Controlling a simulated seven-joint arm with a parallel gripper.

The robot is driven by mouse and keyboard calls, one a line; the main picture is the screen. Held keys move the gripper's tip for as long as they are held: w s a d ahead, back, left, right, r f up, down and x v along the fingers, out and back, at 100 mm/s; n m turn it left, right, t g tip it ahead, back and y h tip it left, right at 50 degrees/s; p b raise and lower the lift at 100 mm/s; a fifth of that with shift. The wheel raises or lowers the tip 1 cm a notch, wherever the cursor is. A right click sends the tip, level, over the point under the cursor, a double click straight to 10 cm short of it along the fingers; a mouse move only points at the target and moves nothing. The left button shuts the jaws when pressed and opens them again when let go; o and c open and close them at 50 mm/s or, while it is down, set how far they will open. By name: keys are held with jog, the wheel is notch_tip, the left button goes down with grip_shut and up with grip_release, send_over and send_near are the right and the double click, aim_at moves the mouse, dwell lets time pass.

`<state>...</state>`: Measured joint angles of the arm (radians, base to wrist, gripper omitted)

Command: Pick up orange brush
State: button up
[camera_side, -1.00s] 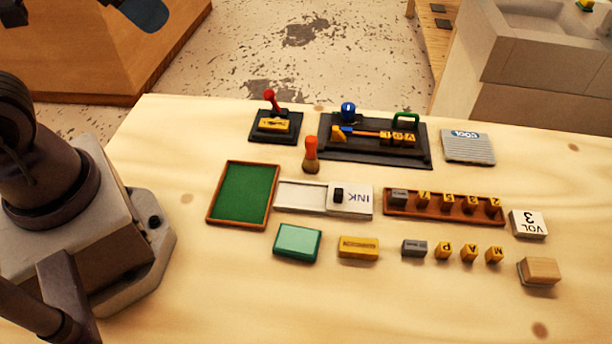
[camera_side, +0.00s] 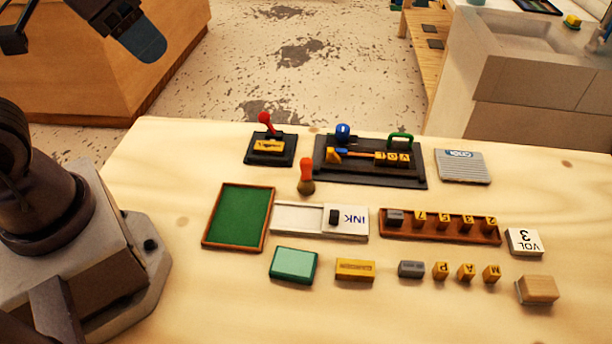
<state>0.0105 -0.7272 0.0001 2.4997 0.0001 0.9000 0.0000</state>
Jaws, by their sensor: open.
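The orange brush (camera_side: 306,177) stands upright on the wooden table, with an orange handle on top and brown bristles below. It is behind the white slide-lid ink box (camera_side: 345,222) and in front of the black stands. My gripper (camera_side: 138,36) shows only in part at the top left, as dark parts and a blue-ended tip. It is open, high up and well to the left of the brush, not touching it. The rest of it is cut off by the picture edge.
A stand with a red-knobbed lever (camera_side: 270,149) and a black press plate (camera_side: 370,172) are behind the brush. A green tray (camera_side: 238,217) is left of the ink box. A type rack (camera_side: 440,228) and several small blocks lie right and in front.

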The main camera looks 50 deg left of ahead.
jog(key=w+d+f+g, duration=0.3)
jog(key=w+f+g, duration=0.1)
jog(key=w+f, duration=0.35)
jog(key=n+g, duration=0.1)
jog(key=n, duration=0.8)
send_over(306, 161)
notch_tip(306, 161, down, 10)
notch_tip(306, 161, down, 12)
jog(key=shift+r, duration=0.1)
jog(key=c, duration=1)
